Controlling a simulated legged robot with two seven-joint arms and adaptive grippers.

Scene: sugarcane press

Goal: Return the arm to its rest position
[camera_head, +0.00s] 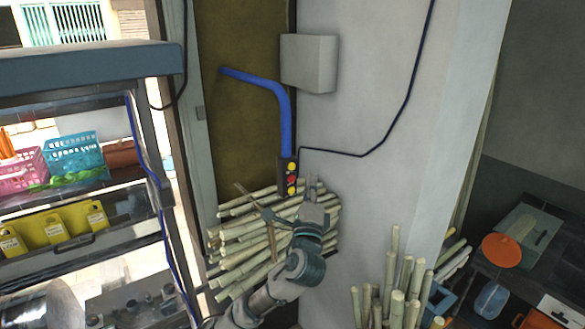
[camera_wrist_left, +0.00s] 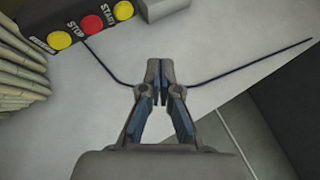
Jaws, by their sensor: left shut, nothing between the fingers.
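My left gripper (camera_head: 312,191) is shut and empty, raised in front of the pale wall. It is just right of and below the control box (camera_head: 289,176), which has yellow and red buttons. In the left wrist view the gripper's fingertips (camera_wrist_left: 160,84) meet, with nothing between them. My left arm reaches up from the bottom of the head view. My right gripper is not in view.
Stacked sugarcane (camera_head: 243,250) lies behind and left of my arm. Upright canes (camera_head: 395,290) stand at lower right. A metal shelf (camera_head: 80,70) with baskets and yellow containers is at left. An orange disc (camera_head: 501,250) lies on a counter at right. The wall's middle is clear.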

